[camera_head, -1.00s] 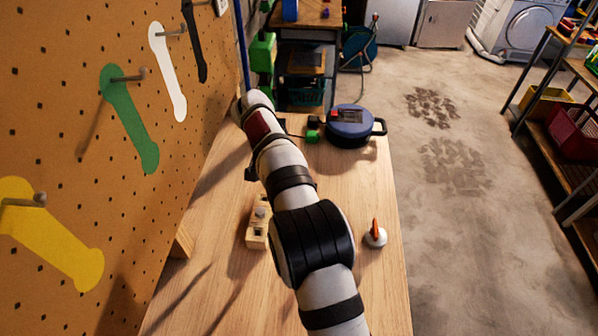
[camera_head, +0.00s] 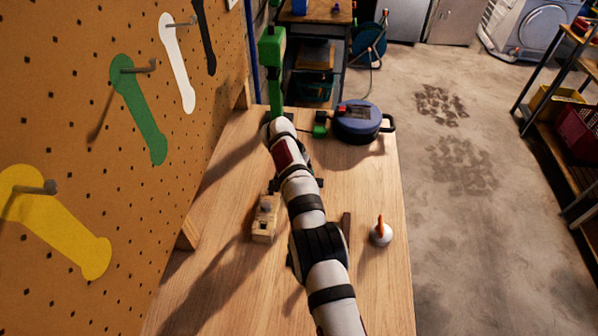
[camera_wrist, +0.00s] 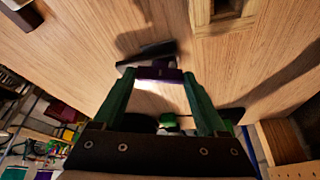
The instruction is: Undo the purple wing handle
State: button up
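The purple wing handle (camera_wrist: 160,73) shows in the wrist view, right between my fingertips and beside a dark bar (camera_wrist: 148,52). The arm hides the handle in the head view, where the bar (camera_head: 346,226) stands out to the right of the arm. My gripper (camera_wrist: 160,76) has two green fingers standing apart, one at each end of the purple piece. I cannot tell whether they press on it or only stand around it. In the head view my arm reaches over the wooden bench (camera_head: 225,240) and covers the gripper.
A wooden block with holes (camera_head: 265,220) lies left of the arm. A white knob with an orange lever (camera_head: 381,235) stands to the right. A blue round case (camera_head: 357,124) and a green item (camera_head: 320,125) are at the back. A pegboard (camera_head: 70,130) walls the left.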

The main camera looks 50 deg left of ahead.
jog(key=c, duration=0.7)
jog(key=shift+w+d+n+g+y, duration=0.1)
jog(key=shift+n+g+y, duration=0.35)
jog(key=shift+n, duration=1.05)
jog(key=shift+w+d+n+g+y, duration=0.1)
jog(key=shift+n+g+y, duration=0.3)
jog(key=shift+n, duration=1.1)
